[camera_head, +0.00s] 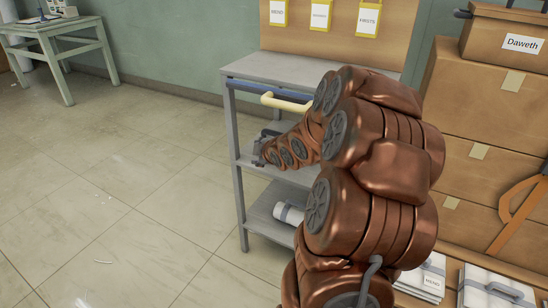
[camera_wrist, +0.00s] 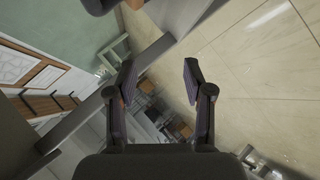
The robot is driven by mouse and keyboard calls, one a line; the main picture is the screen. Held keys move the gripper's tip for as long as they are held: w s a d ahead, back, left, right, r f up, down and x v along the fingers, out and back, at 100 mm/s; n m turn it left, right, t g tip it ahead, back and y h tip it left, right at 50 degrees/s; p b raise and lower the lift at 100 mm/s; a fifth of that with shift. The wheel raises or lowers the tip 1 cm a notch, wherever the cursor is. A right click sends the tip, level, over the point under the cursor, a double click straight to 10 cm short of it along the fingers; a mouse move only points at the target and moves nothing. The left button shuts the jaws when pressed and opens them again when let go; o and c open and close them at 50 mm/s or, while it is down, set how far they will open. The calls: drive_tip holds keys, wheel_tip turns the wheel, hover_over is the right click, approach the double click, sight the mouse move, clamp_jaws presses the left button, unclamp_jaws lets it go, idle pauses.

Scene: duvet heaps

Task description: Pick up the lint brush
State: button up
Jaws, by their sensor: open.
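I cannot make out the lint brush for certain in either view. My gripper (camera_head: 262,146) is at the left side of the grey shelf cart (camera_head: 238,168), at about the height of its middle shelf. My copper-coloured arm hides much of the cart. In the wrist view, the two dark fingers of my gripper (camera_wrist: 158,85) stand apart, with no object visibly held between them. The wrist view is strongly tilted, and small things beyond the fingers are unclear.
A cream handle (camera_head: 286,103) is at the cart's front. A white roll (camera_head: 289,213) lies on its lower shelf. Cardboard boxes (camera_head: 485,95) stack at right; white folded bundles (camera_head: 490,290) lie below. A green table (camera_head: 60,50) stands far left. The tiled floor (camera_head: 130,190) is mostly clear.

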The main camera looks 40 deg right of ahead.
sight(273, 133)
drive_tip(key=d, duration=0.2)
drive_tip(key=d+f+n+t+b, duration=0.1)
drive_tip(key=d, duration=0.1)
drive_tip(key=d+t+b, duration=0.1)
drive_tip(key=d, duration=0.1)
drive_tip(key=shift+w+f+n+h, duration=0.1)
drive_tip(key=shift+f+n+h, duration=0.05)
drive_tip(key=shift+n+h, duration=0.2)
drive_tip(key=d+t, duration=0.1)
drive_tip(key=s+d+n+t+b, duration=0.1)
drive_tip(key=d+r, duration=0.1)
drive_tip(key=shift+s+d+n+t, duration=0.15)
drive_tip(key=shift+d+n+t, duration=0.15)
drive_tip(key=shift+t, duration=0.1)
drive_tip(key=shift+s+d+r+h+b, duration=0.1)
drive_tip(key=shift+d+h+b, duration=0.15)
drive_tip(key=shift+d+b, duration=0.1)
drive_tip(key=shift+b+x, duration=1)
drive_tip(key=shift+x, duration=2.75)
drive_tip(key=shift+a, duration=0.15)
drive_tip(key=shift+c, duration=0.5)
clamp_jaws()
